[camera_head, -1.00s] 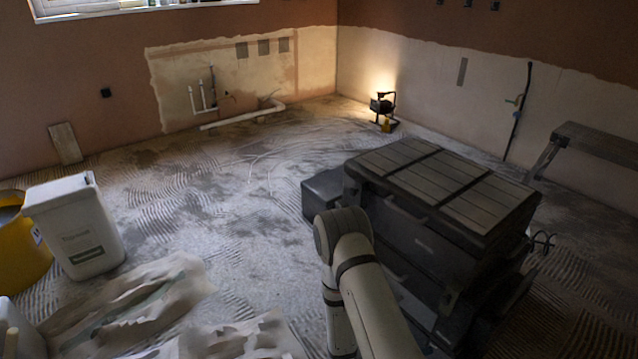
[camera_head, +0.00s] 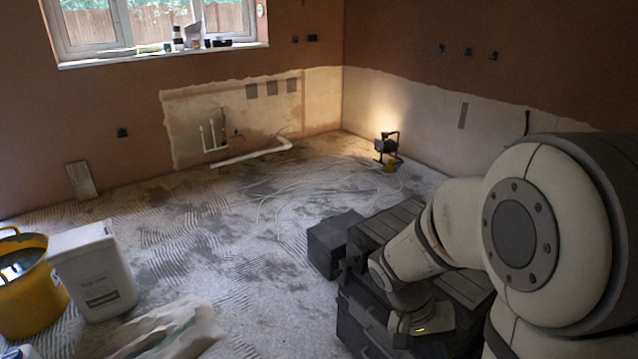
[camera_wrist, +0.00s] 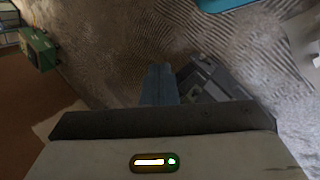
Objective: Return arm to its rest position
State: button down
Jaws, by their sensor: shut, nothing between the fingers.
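My arm (camera_head: 460,220) fills the right of the head view, with its big pale joint close to the camera and its forearm bent down and left. The wrist end, with a small green light, hangs over the dark toolbox (camera_head: 365,320). In the wrist view my gripper (camera_wrist: 160,70) shows as narrow blue-grey fingers, closed together with nothing between them. The fingertips are hidden in the head view. I cannot tell whether the arm touches the toolbox.
A black box (camera_head: 330,245) stands beside the toolbox. A white tub (camera_head: 95,270), a yellow bucket (camera_head: 35,310) and a crumpled sack (camera_head: 175,330) are at the left. A lit work lamp (camera_head: 387,145) stands in the far corner. The middle floor is clear.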

jog(key=s+a+r+n+t+y+p, duration=0.1)
jog(key=a+r+t+y+p, duration=0.1)
jog(key=r, duration=0.7)
jog(key=s+a+r+n+t+y+p, duration=0.2)
jog(key=a+r+t+y+p, duration=0.1)
jog(key=r, duration=0.5)
jog(key=shift+a+r+n+t+p, duration=0.35)
jog(key=shift+a+t+p, duration=0.15)
jog(key=shift+a+p, duration=0.45)
jog(key=c, duration=2.1)
grip_release()
jog(key=shift+d, duration=0.15)
